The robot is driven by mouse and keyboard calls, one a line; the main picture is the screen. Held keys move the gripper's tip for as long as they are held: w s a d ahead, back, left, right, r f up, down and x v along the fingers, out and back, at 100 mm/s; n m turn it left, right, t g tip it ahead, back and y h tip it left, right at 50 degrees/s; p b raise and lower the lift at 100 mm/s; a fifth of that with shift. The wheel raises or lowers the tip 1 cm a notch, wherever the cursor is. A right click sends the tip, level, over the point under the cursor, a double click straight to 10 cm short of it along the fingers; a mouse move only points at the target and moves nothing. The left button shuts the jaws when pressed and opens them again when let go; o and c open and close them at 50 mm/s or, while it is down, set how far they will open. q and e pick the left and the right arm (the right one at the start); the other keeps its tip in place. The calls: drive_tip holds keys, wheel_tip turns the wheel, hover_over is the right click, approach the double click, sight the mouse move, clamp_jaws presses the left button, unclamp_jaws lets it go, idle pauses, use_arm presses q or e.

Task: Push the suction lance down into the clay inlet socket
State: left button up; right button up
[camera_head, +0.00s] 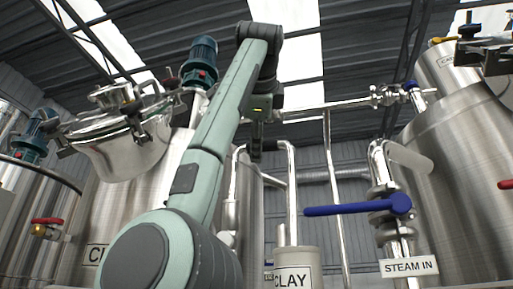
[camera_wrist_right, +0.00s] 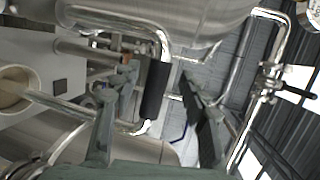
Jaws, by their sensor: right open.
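The suction lance is a bent chrome tube (camera_head: 291,190) with a black grip across its top. One leg runs down into the top of the beige clay inlet socket (camera_head: 294,256), labelled CLAY. In the right wrist view the socket's round mouth (camera_wrist_right: 14,92) is at the left, with the tube (camera_wrist_right: 60,105) entering it. My right gripper (camera_head: 257,148) is above the socket, at the lance's top. In the wrist view its fingers (camera_wrist_right: 147,86) are open, with the black grip (camera_wrist_right: 156,90) between them and gaps visible. How deep the lance sits is hidden. My left gripper is not in view.
A steam pipe with a blue valve handle (camera_head: 350,209) and a STEAM IN sign (camera_head: 409,267) stands right of the socket. Large steel tanks stand left and right (camera_head: 465,160). A thin vertical pipe (camera_head: 335,190) runs between the socket and the valve.

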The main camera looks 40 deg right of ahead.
drive_tip(key=v, duration=1)
drive_tip(key=shift+s+a, duration=0.15)
drive_tip(key=shift+s, duration=0.05)
